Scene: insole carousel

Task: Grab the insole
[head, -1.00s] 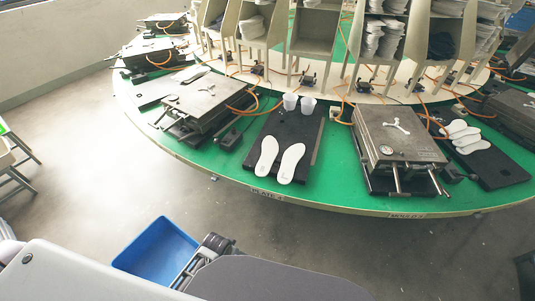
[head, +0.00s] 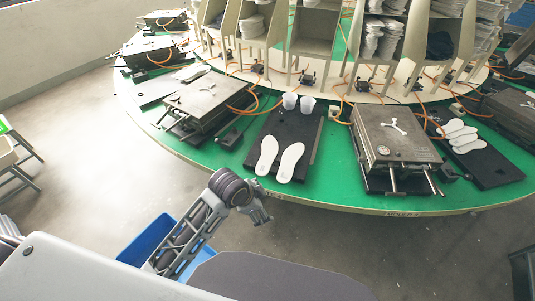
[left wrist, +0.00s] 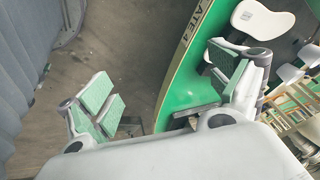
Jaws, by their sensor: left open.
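Two white insoles lie side by side on a black plate (head: 312,128) near the front edge of the green carousel: a left insole (head: 266,156) and a right insole (head: 291,163). My left gripper (head: 259,209) is in front of the carousel edge, below the insoles in the head view and apart from them. In the left wrist view its fingers (left wrist: 163,88) are spread with nothing between them. A white insole (left wrist: 262,20) shows there at the upper right, beyond the right finger. My right gripper is in neither view.
Two white cups (head: 298,102) stand behind the insoles on the same plate. Metal moulds stand on both sides, the right one (head: 395,140) with rods toward the front. More insoles (head: 460,135) lie farther right. A blue bin (head: 150,240) is below my left arm.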

